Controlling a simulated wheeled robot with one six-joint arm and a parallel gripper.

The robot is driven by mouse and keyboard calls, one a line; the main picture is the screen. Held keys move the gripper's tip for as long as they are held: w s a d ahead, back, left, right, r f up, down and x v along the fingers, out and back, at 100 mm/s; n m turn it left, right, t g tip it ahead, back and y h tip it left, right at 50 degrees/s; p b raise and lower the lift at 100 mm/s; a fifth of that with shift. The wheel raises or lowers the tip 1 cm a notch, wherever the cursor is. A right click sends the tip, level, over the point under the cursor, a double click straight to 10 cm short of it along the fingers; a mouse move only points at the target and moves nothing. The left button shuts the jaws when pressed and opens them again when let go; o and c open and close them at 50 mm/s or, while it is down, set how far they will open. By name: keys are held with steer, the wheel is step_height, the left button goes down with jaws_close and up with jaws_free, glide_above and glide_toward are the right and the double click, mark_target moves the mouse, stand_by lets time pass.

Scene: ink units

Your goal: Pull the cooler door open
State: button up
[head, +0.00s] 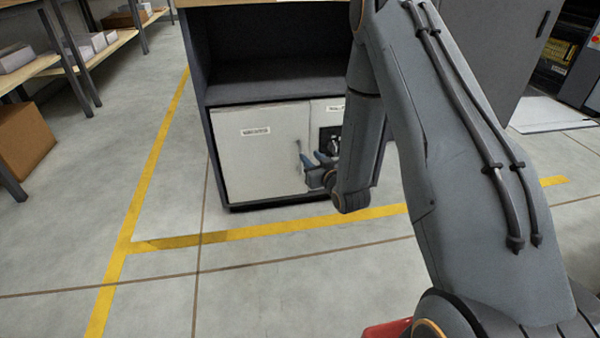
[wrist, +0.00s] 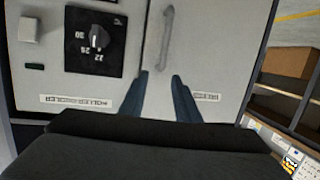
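The cooler door (head: 255,160) is the pale left-hand panel in the lower part of a dark cabinet, and it looks shut. Its thin grey vertical handle (head: 299,155) is near the door's right edge. In the wrist view, which is turned upside down, the handle (wrist: 166,38) stands beyond the fingertips. My gripper (head: 316,167) is in front of the door near the handle. In the wrist view my gripper (wrist: 159,75) has two blue fingers spread apart with nothing held between them. I cannot tell the exact gap to the handle.
A black dial panel (wrist: 95,42) is on the panel beside the door. An open dark shelf (head: 275,82) is above. Yellow floor lines (head: 270,231) cross the clear floor in front. A cardboard box (head: 24,140) and shelving stand at the left.

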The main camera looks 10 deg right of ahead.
mark_target(301, 171)
step_height(301, 171, down, 7)
steer(key=w+t+b, duration=0.1)
steer(key=t+b, duration=0.1)
steer(key=b, duration=0.3)
steer(key=shift+y, duration=0.3)
steer(key=shift+w+a+r+b, duration=0.1)
steer(key=shift+w+a+b, duration=0.35)
steer(key=shift+w, duration=0.8)
steer(key=shift+w+a+b, duration=0.15)
steer(key=shift+w+b, duration=0.45)
steer(key=shift+w, duration=0.7)
steer(key=shift+w+a+r+b, duration=0.1)
steer(key=shift+w+a+b, duration=0.35)
steer(key=shift+w, duration=0.8)
steer(key=shift+d, duration=0.15)
jaws_close()
